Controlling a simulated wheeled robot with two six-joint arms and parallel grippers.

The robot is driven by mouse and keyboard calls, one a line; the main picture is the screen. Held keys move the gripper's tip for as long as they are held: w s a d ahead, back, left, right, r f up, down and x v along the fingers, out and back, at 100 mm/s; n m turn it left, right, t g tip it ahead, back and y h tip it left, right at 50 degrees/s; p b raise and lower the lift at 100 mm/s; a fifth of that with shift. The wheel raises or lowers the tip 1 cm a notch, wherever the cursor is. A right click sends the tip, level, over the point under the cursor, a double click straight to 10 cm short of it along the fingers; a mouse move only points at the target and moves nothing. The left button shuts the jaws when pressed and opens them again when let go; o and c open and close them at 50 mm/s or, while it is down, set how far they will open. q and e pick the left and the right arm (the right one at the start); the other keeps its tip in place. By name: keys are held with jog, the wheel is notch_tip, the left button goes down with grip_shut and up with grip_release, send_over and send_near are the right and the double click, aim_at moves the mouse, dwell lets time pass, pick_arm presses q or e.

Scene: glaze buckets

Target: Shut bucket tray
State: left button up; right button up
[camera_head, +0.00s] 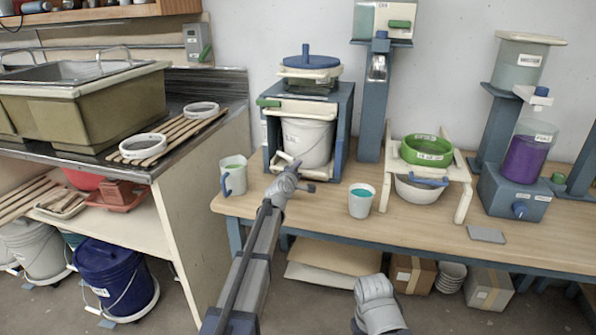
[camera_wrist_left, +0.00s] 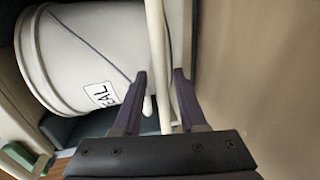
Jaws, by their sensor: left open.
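A white labelled bucket (camera_head: 307,140) stands inside a blue frame (camera_head: 344,112) on the wooden bench. It also fills the upper left of the left wrist view (camera_wrist_left: 95,55), lying sideways in that picture. My left gripper (camera_head: 291,168) is in front of the bucket's lower part. In the left wrist view my left gripper (camera_wrist_left: 160,78) is open, with a pale bar (camera_wrist_left: 156,45) between its dark fingers, close to the bucket. I cannot tell whether a finger touches the bar. The tray under the bucket is mostly hidden behind my gripper.
A white mug (camera_head: 233,176) stands left of the frame. A cup of teal liquid (camera_head: 361,201) stands to the right. Beyond it is a cream stand (camera_head: 464,190) with a green sieve (camera_head: 427,152). The bench front between the cups is mostly clear.

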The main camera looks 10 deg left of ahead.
pick_arm(q)
jog(key=shift+s, duration=0.2)
jog(key=s, duration=0.2)
jog(key=s+r+p, duration=0.1)
jog(key=s, duration=0.4)
jog(key=shift+s+a+r+p, duration=0.15)
jog(key=shift+s+r+p, duration=0.05)
jog(key=shift+r+p, duration=0.1)
jog(key=shift+f, duration=0.1)
